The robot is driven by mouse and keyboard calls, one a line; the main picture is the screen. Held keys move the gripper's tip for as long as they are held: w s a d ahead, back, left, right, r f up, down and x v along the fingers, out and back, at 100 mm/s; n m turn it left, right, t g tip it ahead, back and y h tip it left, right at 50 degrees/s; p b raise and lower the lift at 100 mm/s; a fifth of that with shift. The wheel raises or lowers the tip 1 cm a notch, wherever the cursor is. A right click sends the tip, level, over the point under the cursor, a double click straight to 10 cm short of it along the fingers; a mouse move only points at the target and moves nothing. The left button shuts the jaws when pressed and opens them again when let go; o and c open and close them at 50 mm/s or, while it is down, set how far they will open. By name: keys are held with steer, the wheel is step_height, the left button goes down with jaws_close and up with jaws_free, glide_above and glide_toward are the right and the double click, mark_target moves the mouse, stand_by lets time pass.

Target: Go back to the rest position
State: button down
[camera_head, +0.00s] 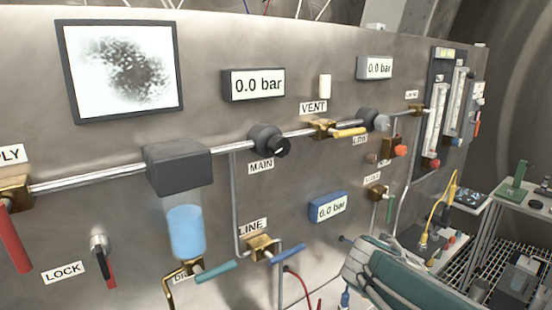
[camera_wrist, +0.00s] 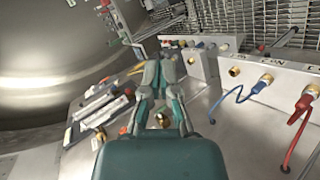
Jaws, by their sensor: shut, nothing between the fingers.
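My gripper (camera_wrist: 160,68) shows in the wrist view with its two dark fingers together and nothing between them. Its teal body fills the lower middle of that view. In the head view a grey and teal part of my arm stands at the lower right, in front of the panel (camera_head: 215,110). The fingertips cannot be made out there. The gripper appears apart from the things around it.
The panel carries a pipe, a MAIN knob (camera_head: 268,140), a LINE valve (camera_head: 262,247), a blue cup (camera_head: 186,232) and gauges reading 0.0 bar. Blue (camera_wrist: 240,95) and red (camera_wrist: 297,135) hoses show in the wrist view. Tables (camera_head: 510,200) stand at right.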

steer(key=s+a+f+m+t+y, duration=0.2)
steer(key=s+a+f+y, duration=0.2)
steer(key=s+a+y, duration=0.6)
steer(key=s+a, duration=0.2)
steer(key=shift+a, duration=0.4)
steer(key=shift+a+f, duration=0.1)
stand_by(2.0)
